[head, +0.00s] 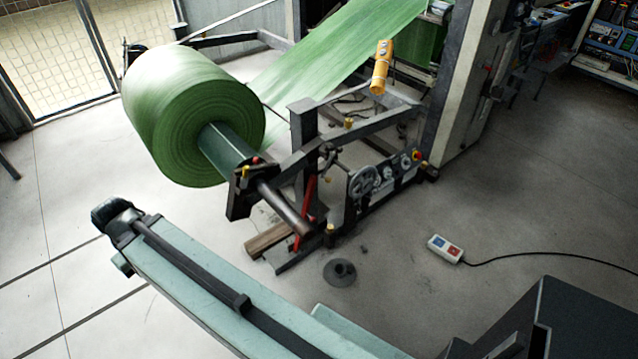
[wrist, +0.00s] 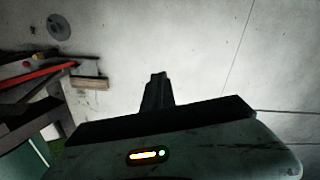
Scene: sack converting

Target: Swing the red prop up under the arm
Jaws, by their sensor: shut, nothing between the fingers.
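The red prop (head: 306,207) is a thin bar, steep and slightly tilted, beside the dark post of the unwind stand in the head view. It also shows as a red bar (wrist: 38,75) at the left of the wrist view. The dark arm (head: 302,157) of the stand runs above it towards the shaft end of the green roll (head: 180,115). I cannot tell whether the prop touches the arm. My gripper (wrist: 157,78) is shut and empty over bare floor in the wrist view, apart from the prop. Its fingers are not distinguishable in the head view.
A wooden block (head: 268,238) lies by the stand's foot, also in the wrist view (wrist: 90,83). A dark floor disc (head: 341,272) and a switch box (head: 445,248) with a cable lie right. A handwheel (head: 363,182) is on the stand.

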